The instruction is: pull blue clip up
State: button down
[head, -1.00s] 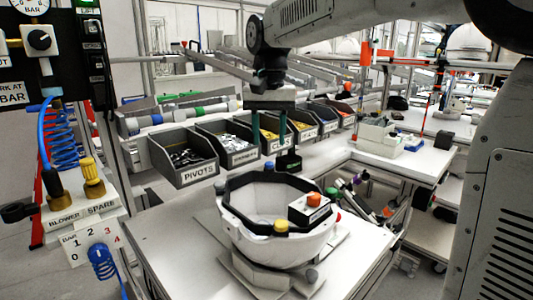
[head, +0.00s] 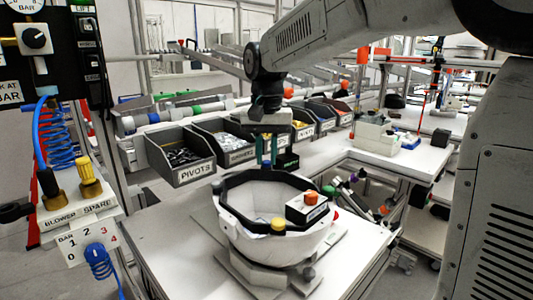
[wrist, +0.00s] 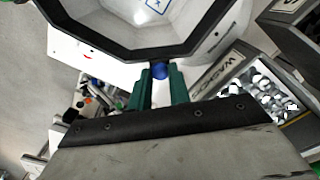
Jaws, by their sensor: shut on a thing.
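The white helmet shell (head: 262,236) with a black rim sits on a fixture on the white table in the head view. The blue clip (wrist: 160,70) is at the shell's rim, on the far side in the head view. My gripper (head: 267,164) reaches down at that far rim. Its two green fingers are shut on the blue clip, which shows between the fingertips (wrist: 160,73) in the wrist view. The fingers hide part of the clip. The shell's rim (wrist: 130,55) lies just beyond the fingertips in the wrist view.
A yellow knob (head: 278,224), an orange knob (head: 311,197) on a white block and a dark knob (head: 217,187) are around the rim. Parts bins (head: 181,156) stand behind the shell. A hose panel (head: 78,215) is at the left. The table's front left is clear.

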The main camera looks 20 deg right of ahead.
aim_at(267, 161)
jog(key=shift+r, duration=0.65)
jog(key=c, duration=1.3)
grip_release()
notch_tip(267, 161, up, 8)
jog(key=shift+f, duration=0.1)
